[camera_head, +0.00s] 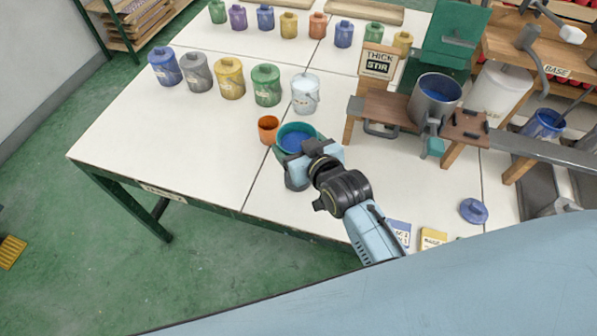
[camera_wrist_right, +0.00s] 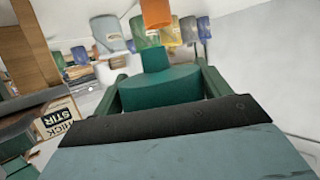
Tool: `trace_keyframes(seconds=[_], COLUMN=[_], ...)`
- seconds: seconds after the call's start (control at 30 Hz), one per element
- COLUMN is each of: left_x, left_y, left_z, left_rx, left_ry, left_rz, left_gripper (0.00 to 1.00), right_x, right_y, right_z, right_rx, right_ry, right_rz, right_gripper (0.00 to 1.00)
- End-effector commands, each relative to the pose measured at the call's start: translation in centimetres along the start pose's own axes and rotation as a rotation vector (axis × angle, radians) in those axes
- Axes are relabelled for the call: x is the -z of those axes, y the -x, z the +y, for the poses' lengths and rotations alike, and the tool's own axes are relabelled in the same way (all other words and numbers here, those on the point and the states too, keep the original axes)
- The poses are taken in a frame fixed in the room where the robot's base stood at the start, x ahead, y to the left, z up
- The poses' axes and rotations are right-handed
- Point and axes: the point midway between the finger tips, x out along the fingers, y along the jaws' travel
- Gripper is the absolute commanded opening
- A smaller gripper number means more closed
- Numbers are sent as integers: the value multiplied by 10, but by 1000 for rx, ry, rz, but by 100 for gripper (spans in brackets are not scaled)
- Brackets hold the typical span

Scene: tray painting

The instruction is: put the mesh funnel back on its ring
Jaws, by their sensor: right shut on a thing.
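The mesh funnel (camera_head: 285,133) is a teal-green, round-rimmed piece with a blue inside, seen above the near part of the white table. In the right wrist view its green body (camera_wrist_right: 160,88) and narrower spout-like end show ahead of the palm. My right gripper (camera_head: 300,155) is shut on it at the near side; its fingers partly hide the rim. I cannot tell whether the funnel touches the table. A grey loop-shaped bracket (camera_head: 381,131) sits at the left of the wooden stand; I cannot tell for sure that it is the ring. My left gripper is out of view.
An orange cup (camera_head: 268,130) stands close beside the funnel. A white bucket (camera_head: 305,94) and several coloured jars stand behind. The wooden stand (camera_head: 388,106) holds a metal pot (camera_head: 436,98) of blue paint. The table's left front (camera_head: 170,145) is clear.

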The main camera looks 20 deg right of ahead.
Motion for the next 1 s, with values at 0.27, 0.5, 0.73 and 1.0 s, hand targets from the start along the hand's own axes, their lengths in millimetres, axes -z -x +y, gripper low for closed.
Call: trace_keyframes(seconds=[0.27, 0.5, 0.73, 1.0], left_x=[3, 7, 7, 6], left_y=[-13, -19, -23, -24], left_z=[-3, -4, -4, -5], left_rx=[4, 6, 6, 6], left_ry=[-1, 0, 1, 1], left_rz=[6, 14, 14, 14], left_gripper=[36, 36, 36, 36], right_x=[-45, -67, -83, -86], right_y=[-16, -24, -30, -31], right_z=[0, 0, 0, 0], right_rx=[0, 0, 0, 0], right_ry=[0, 1, 0, 0], right_rz=[-1, -3, 0, 0], right_gripper=[50, 50, 50, 50])
